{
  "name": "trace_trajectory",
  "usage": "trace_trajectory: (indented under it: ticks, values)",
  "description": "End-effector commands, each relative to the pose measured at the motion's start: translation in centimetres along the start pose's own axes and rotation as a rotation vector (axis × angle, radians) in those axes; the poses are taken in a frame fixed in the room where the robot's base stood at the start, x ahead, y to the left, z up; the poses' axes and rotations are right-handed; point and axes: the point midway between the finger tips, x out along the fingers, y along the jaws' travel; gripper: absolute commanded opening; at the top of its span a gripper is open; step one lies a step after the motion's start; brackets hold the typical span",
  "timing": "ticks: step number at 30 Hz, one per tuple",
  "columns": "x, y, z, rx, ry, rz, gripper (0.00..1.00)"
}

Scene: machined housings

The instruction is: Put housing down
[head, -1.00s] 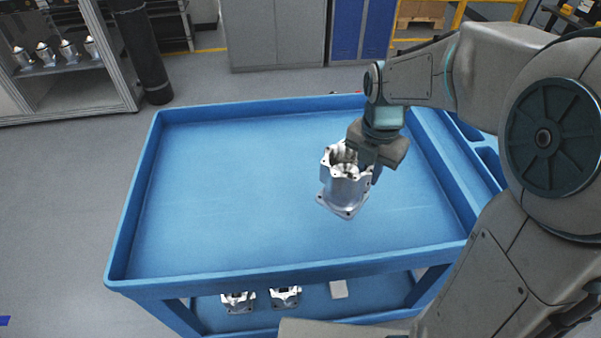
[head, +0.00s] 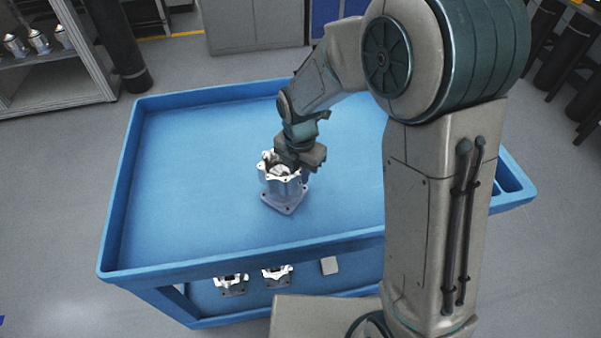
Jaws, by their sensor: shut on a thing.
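The silver machined housing (head: 283,187) is upright over the blue cart's top tray (head: 190,225), around its middle. It has a square flange at its base and an open, lobed top rim. My gripper (head: 292,163) is at the housing's upper right side, shut on its rim. The fingers are mostly hidden by the gripper body and the housing. Whether the flange touches the tray surface or is slightly above it, I cannot tell.
The tray has raised rims and is otherwise bare, with free room left of the housing. Two more housings (head: 232,284) and a small pale block (head: 329,265) are on the lower shelf. A grey shelf unit (head: 60,85) with several housings stands at the back left.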

Motion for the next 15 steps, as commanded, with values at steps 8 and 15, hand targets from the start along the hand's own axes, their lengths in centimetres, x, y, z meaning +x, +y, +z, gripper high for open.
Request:
trace_trajectory:
  ticks: [8,15]
  values:
    - [1.1,0.1,0.1,0.0,-0.003,0.005,0.0]
    - [1.4,0.1,0.1,0.0,-0.002,0.004,0.0]
